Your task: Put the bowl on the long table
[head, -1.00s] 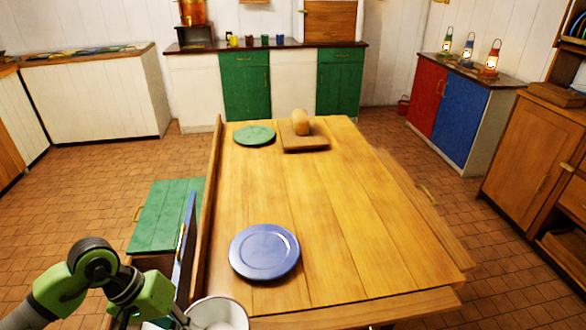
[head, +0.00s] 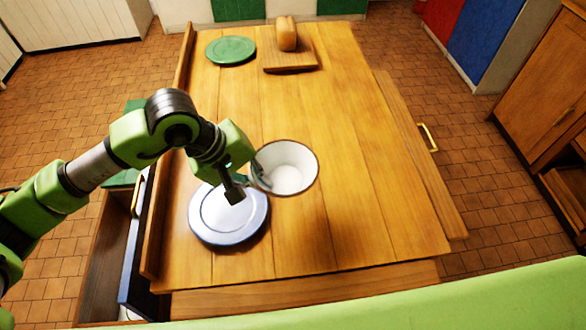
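The white bowl (head: 290,172) with a dark rim is over the long table (head: 345,225) in the head view, just right of the blue plate. My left gripper (head: 250,186) is at the bowl's left rim, one finger inside the bowl and one outside. It looks shut on the rim. I cannot tell whether the bowl's base touches the table or hangs a little above it. My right gripper is not in view.
The blue plate (head: 228,225) lies partly under my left gripper. A green plate (head: 231,50) and a loaf (head: 287,34) on a wooden board (head: 291,64) are at the far end. The table's middle and right side are clear. A blue-fronted drawer (head: 133,250) stands left of the table.

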